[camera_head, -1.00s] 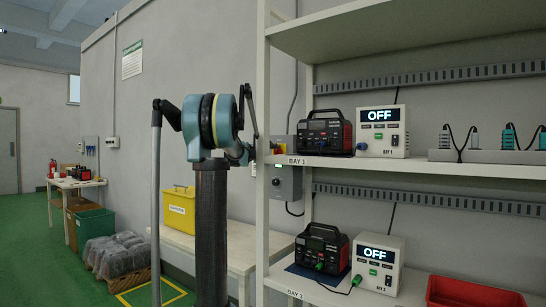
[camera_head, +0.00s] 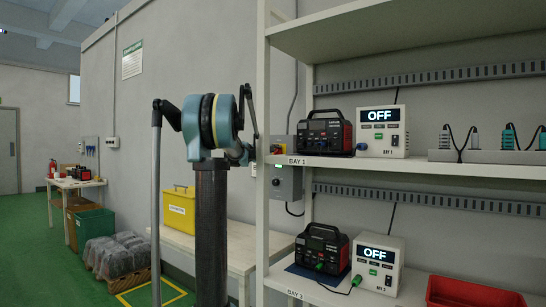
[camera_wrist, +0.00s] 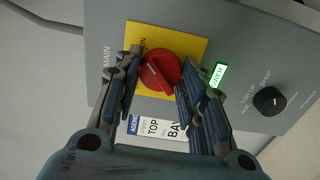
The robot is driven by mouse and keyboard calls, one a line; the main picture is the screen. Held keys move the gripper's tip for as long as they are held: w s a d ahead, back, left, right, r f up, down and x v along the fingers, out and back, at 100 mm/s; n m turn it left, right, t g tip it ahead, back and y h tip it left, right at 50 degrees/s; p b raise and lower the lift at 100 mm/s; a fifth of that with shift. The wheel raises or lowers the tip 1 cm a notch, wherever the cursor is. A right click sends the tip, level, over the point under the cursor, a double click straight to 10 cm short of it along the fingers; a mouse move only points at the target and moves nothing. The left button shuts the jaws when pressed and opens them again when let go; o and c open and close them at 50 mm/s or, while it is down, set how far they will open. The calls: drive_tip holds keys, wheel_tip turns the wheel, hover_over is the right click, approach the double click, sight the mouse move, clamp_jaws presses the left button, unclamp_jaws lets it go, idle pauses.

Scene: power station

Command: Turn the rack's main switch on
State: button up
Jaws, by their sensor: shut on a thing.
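The main switch is a red round knob (camera_wrist: 160,72) on a yellow plate (camera_wrist: 186,43), set in a grey box. The fingers hide parts of the yellow plate and a white and blue label. In the head view the grey switch box (camera_head: 289,182) hangs on the wall behind the shelf post, partly hidden by it.
The same box carries a small green lit sign (camera_wrist: 217,75) and a black knob (camera_wrist: 269,101). In the head view, the rack's two white units, an upper one (camera_head: 394,141) and a lower one (camera_head: 388,276), read OFF. The shelf post (camera_head: 263,200) stands close to my arm.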

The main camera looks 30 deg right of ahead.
drive_tip(key=shift+f, duration=0.1)
drive_tip(key=o, duration=1.1)
